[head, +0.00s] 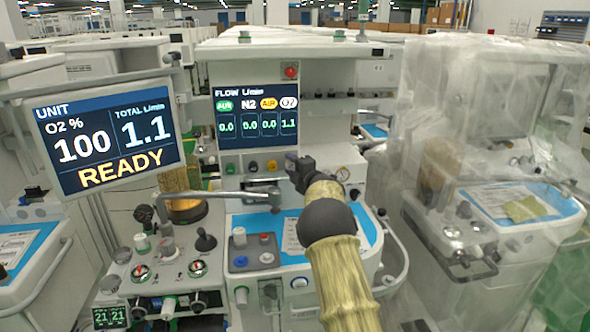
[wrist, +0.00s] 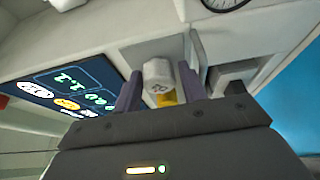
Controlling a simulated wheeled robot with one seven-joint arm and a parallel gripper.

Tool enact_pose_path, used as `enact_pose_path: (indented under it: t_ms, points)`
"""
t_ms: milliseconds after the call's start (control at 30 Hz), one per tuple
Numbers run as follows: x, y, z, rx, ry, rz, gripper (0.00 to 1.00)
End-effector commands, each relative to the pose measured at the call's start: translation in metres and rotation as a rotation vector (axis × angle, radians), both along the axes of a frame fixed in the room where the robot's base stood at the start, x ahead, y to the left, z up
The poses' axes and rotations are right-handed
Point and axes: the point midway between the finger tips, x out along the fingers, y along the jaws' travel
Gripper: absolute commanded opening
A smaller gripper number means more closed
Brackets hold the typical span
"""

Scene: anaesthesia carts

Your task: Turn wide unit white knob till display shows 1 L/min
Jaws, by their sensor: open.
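The white knob (wrist: 157,73) sits between my gripper's two fingers in the wrist view, with a small dark marking on its face. My gripper (wrist: 161,80) is open around it; I cannot tell whether either finger touches it. In the head view my gripper (head: 292,163) is at the right end of the knob row and hides the white knob. The flow display (head: 256,116) reads 0.0, 0.0, 0.0 and 1.1, the last under the white O2 label. The unit screen (head: 108,138) reads O2 100 %, total 1.1 L/min, READY.
Green (head: 229,168) and yellow (head: 272,165) knobs stand left of my gripper in the same row. A gauge (head: 342,174) is close on its right. A metal bar (head: 232,196) crosses below the row. A plastic-covered cart (head: 480,150) stands to the right.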

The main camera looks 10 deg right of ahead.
Motion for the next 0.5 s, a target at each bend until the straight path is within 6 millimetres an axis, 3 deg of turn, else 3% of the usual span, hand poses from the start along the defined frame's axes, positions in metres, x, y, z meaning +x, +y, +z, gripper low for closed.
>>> enact_pose_path:
  t_ms: [267,500]
  points:
    - [-0.014,-0.007,0.0,0.0,0.0,-0.002,0.41]
    - [-0.043,-0.019,0.0,0.002,0.001,-0.003,0.41]
